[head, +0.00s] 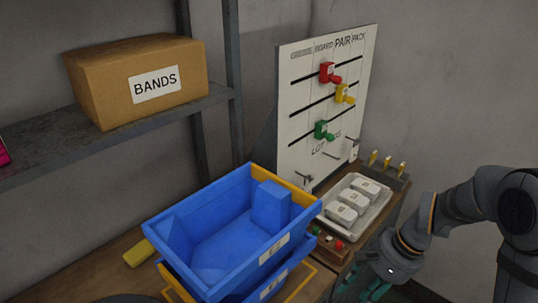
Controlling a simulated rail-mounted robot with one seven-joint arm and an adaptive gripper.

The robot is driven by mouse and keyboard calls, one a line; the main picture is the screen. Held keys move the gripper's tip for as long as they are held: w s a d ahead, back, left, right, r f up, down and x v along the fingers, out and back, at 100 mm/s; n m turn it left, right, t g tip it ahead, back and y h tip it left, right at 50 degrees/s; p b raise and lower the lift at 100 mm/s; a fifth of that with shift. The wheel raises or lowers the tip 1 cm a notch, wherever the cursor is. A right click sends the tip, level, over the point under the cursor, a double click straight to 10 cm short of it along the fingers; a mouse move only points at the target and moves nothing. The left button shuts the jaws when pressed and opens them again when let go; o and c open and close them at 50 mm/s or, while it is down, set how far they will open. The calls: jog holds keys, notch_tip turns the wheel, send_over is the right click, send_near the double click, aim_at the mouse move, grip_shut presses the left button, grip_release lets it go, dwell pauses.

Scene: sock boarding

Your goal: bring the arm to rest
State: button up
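My arm comes in from the right edge in the head view and bends down toward the lower middle. My gripper (374,288) is at its end, low in the picture, beside the front right edge of the wooden bench. The gripper is dark and small here, and I cannot tell whether its fingers are open or shut or whether they hold anything.
Stacked blue bins (222,232) stand left of my gripper. A white tray (377,217) with several white pieces lies behind it. A white board (305,75) carries red, yellow and green clips. A BANDS box (110,95) sits on a shelf.

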jog(key=a+r, duration=0.1)
jog(key=a, duration=0.1)
jog(key=r+p, duration=0.1)
jog(key=shift+w+a+r+y, duration=0.3)
jog(key=shift+a+r+y, duration=0.05)
jog(key=shift+a+y, duration=0.05)
jog(key=shift+s+r, duration=0.1)
